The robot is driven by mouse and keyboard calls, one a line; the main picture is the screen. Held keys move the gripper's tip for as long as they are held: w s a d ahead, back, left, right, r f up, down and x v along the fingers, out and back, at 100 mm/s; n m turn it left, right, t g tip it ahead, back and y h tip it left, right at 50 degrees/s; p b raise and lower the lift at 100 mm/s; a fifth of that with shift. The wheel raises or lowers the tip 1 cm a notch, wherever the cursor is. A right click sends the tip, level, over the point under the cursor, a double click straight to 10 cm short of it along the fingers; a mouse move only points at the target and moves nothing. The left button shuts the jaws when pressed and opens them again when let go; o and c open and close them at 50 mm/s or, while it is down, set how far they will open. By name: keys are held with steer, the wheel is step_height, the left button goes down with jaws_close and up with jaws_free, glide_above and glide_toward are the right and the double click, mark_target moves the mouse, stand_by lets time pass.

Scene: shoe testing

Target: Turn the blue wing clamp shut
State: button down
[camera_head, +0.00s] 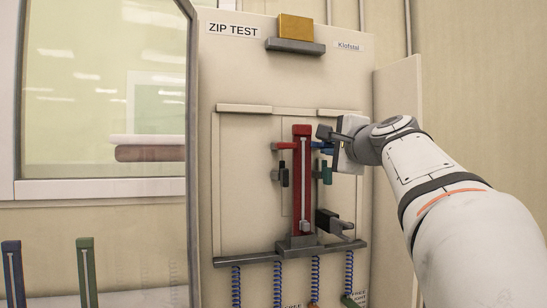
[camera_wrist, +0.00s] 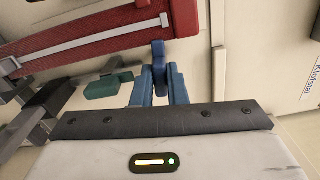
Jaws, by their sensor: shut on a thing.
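The blue wing clamp (camera_head: 319,146) is at the upper right side of a red upright zip holder (camera_head: 302,180) on the test panel. In the wrist view the clamp (camera_wrist: 158,54) shows as a blue piece beside the red holder (camera_wrist: 95,38). My gripper (camera_head: 330,143) reaches in from the right and is shut on the clamp. In the wrist view my gripper (camera_wrist: 160,82) has blue finger-like parts on both sides of the clamp. The exact contact, and how far the clamp is turned, cannot be told.
A red clamp (camera_head: 284,146) and a dark clamp (camera_head: 284,176) sit left of the holder. A green clamp (camera_head: 326,173) is just below my gripper. A grey clamp-like part (camera_head: 333,223) juts out lower right. A glass door (camera_head: 110,140) stands open at left.

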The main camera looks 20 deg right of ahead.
steer(key=shift+f+n+b, duration=0.1)
steer(key=shift+n+b, duration=0.3)
steer(key=shift+n, duration=0.3)
steer(key=c, duration=1.4)
jaws_free()
steer(key=shift+c, duration=0.2)
steer(key=s+b, duration=0.1)
steer(key=s, duration=0.6)
steer(key=shift+s+d, duration=0.15)
steer(key=shift+s, duration=0.25)
